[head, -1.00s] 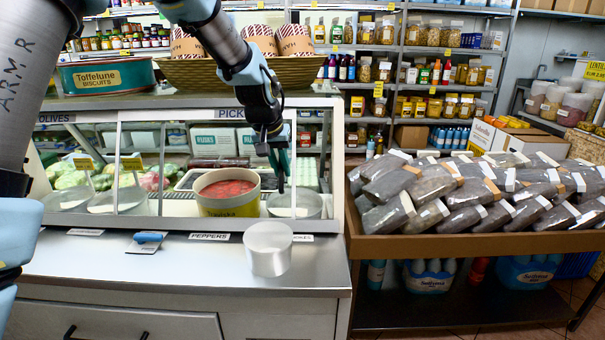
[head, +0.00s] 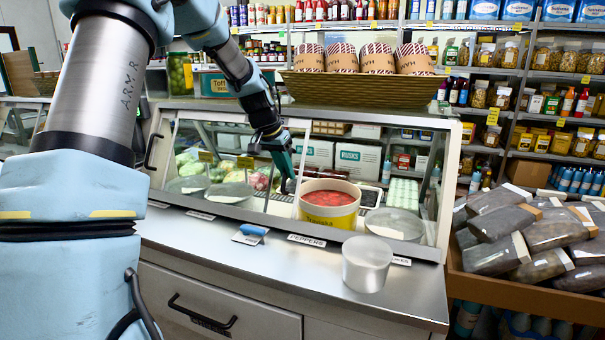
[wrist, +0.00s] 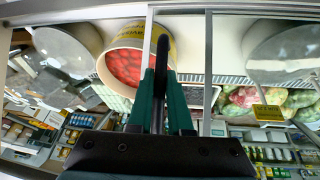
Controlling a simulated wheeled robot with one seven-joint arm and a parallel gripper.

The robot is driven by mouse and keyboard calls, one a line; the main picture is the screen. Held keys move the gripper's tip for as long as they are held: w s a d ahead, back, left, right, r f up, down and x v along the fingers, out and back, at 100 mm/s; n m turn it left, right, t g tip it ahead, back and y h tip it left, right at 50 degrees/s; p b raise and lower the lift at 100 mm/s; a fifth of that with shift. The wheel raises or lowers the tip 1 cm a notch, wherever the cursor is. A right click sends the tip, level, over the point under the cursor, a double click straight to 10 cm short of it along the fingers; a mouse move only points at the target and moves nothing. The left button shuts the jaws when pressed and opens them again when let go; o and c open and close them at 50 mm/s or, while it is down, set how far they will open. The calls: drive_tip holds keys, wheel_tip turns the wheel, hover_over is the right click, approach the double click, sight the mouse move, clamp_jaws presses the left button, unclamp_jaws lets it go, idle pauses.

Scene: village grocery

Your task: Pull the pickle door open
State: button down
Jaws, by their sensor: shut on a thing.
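My gripper (head: 287,186) is at the front of the glass display case, just left of the red-filled peppers tub (head: 329,212). In the wrist view, my gripper (wrist: 160,97) has its green fingers shut on a black bar handle (wrist: 162,56). The handle belongs to a framed glass sliding door, whose upright edge (head: 303,155) shows beside my gripper. This door stands over the left and middle part of the case. The case front at the right, by a grey round lid (head: 395,225), looks uncovered. The fingers hide part of the handle.
Another black door handle (head: 153,150) is at the case's left end. A wicker basket (head: 365,90) sits on top. A bin of dark packets (head: 520,230) is at the right.

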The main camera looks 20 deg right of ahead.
drive_tip(key=shift+w+a, duration=0.25)
drive_tip(key=c, duration=0.8)
unclamp_jaws()
drive_tip(key=shift+c, duration=0.2)
drive_tip(key=b+v, duration=0.2)
drive_tip(key=v, duration=0.8)
drive_tip(key=shift+a+r, duration=0.15)
drive_tip(key=shift+r, duration=0.2)
drive_tip(key=s+a+f+n+y, duration=0.2)
drive_tip(key=s+a+f+n, duration=0.2)
drive_tip(key=s+a+f, duration=0.4)
drive_tip(key=s+a+f+n+y, duration=0.1)
drive_tip(key=s+a+f+n, duration=0.3)
drive_tip(key=s+a+f, duration=0.4)
drive_tip(key=s+a, duration=0.5)
drive_tip(key=a, duration=0.2)
drive_tip(key=shift+s+a+g+y, duration=0.25)
drive_tip(key=shift+s+g+y, duration=0.05)
drive_tip(key=shift+s+y, duration=0.1)
